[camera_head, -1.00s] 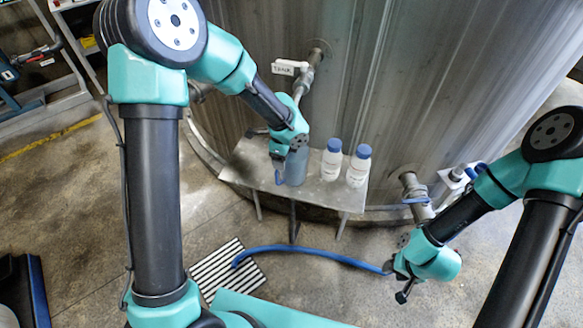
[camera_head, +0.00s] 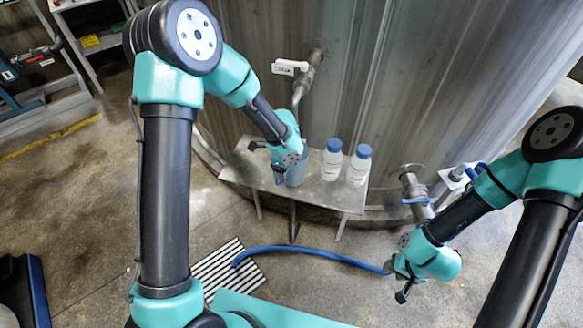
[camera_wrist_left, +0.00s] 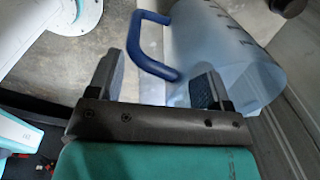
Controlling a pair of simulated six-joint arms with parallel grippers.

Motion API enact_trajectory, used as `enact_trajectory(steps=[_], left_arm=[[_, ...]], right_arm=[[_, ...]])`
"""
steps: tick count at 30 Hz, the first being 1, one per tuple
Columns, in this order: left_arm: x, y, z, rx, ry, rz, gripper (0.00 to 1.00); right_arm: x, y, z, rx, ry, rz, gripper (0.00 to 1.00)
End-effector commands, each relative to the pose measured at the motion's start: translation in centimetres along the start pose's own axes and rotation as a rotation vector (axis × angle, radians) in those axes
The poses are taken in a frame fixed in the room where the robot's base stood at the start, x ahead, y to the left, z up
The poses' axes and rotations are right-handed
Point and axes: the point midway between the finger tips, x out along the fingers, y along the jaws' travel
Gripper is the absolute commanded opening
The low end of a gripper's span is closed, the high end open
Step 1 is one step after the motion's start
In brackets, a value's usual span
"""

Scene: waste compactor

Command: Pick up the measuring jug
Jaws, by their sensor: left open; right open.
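The measuring jug (camera_head: 297,172) is a translucent blue-grey vessel standing on the small metal table, partly hidden by my left wrist. In the left wrist view the jug (camera_wrist_left: 225,55) has dark graduation marks and a blue handle (camera_wrist_left: 148,45). My left gripper (camera_wrist_left: 158,75) is open, and the handle appears between its two fingers; I cannot tell whether they touch it. My right gripper (camera_head: 396,282) is open and empty, low at the right, well away from the jug.
Two white bottles with blue caps, a nearer one (camera_head: 331,163) and another (camera_head: 358,168), stand just right of the jug on the metal table (camera_head: 325,195). The large metal tank (camera_head: 420,80) rises behind. A valve pipe (camera_head: 304,80) hangs above. A blue hose (camera_head: 310,252) crosses the floor.

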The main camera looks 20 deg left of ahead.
Motion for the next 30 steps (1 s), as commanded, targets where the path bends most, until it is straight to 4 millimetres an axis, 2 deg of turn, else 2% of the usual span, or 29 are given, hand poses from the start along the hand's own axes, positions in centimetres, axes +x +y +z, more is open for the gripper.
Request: enact_trajectory(steps=[3, 25, 30], left_arm=[[-0.02, 0.0, 0.0, 0.0, 0.0, 0.0, 0.72], [0.0, 0.02, 0.0, 0.0, 0.0, 0.001, 0.02], [0.01, 0.03, 0.0, 0.0, 0.0, 0.001, 0.0]], right_arm=[[0.0, 0.0, 0.0, 0.0, 0.0, 0.0, 0.43], [0.0, 0.0, 0.0, 0.0, 0.0, 0.0, 0.43], [0.0, 0.0, 0.0, 0.0, 0.0, 0.0, 0.43]])
